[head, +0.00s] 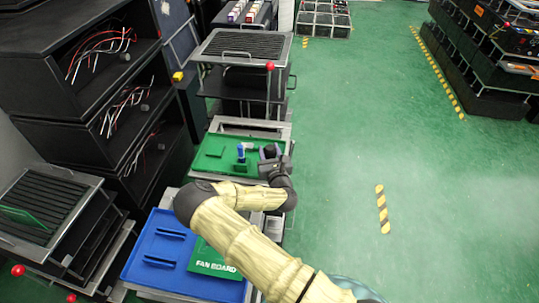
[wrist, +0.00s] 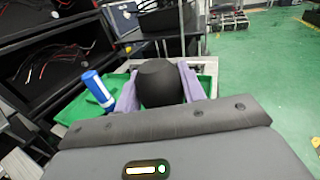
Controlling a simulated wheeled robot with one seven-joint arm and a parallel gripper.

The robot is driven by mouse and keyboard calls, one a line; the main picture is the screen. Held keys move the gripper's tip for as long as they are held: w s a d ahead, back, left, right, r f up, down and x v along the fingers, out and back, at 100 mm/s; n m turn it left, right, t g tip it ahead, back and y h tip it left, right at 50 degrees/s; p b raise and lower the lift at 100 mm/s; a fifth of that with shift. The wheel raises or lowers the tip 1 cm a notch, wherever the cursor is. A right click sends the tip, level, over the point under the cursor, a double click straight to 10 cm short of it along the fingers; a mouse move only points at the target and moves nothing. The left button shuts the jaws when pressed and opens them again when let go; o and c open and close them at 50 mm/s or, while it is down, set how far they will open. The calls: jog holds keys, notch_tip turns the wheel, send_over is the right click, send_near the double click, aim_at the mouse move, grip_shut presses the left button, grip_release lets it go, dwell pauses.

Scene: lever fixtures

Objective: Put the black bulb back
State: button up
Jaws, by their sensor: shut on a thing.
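A black bulb (wrist: 160,84) is between the two pale purple fingers of my gripper (wrist: 158,90) in the wrist view. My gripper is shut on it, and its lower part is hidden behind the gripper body. In the head view my gripper (head: 272,163) is over the right side of a green tray (head: 203,166), with the dark bulb (head: 270,150) at its tip. I cannot tell whether the bulb touches the tray. A blue and white part (head: 241,153) stands upright on the tray, left of the gripper; it also shows in the wrist view (wrist: 97,88).
A blue tray (head: 148,262) with a green fan board (head: 213,262) is nearer. Behind the green tray is a slatted rack with a red-knobbed lever (head: 270,66). Black shelves with wires (head: 100,50) stand at left.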

jog(key=shift+f, duration=0.85)
jog(key=shift+f, duration=0.2)
jog(key=o, duration=0.7)
jog(key=shift+r, duration=0.1)
jog(key=shift+r, duration=0.15)
jog(key=s, duration=0.4)
jog(key=s+d, duration=0.1)
jog(key=s, duration=0.3)
jog(key=s+d, duration=0.1)
jog(key=s, duration=0.2)
jog(key=shift+s+d, duration=0.25)
jog(key=shift+s, duration=0.15)
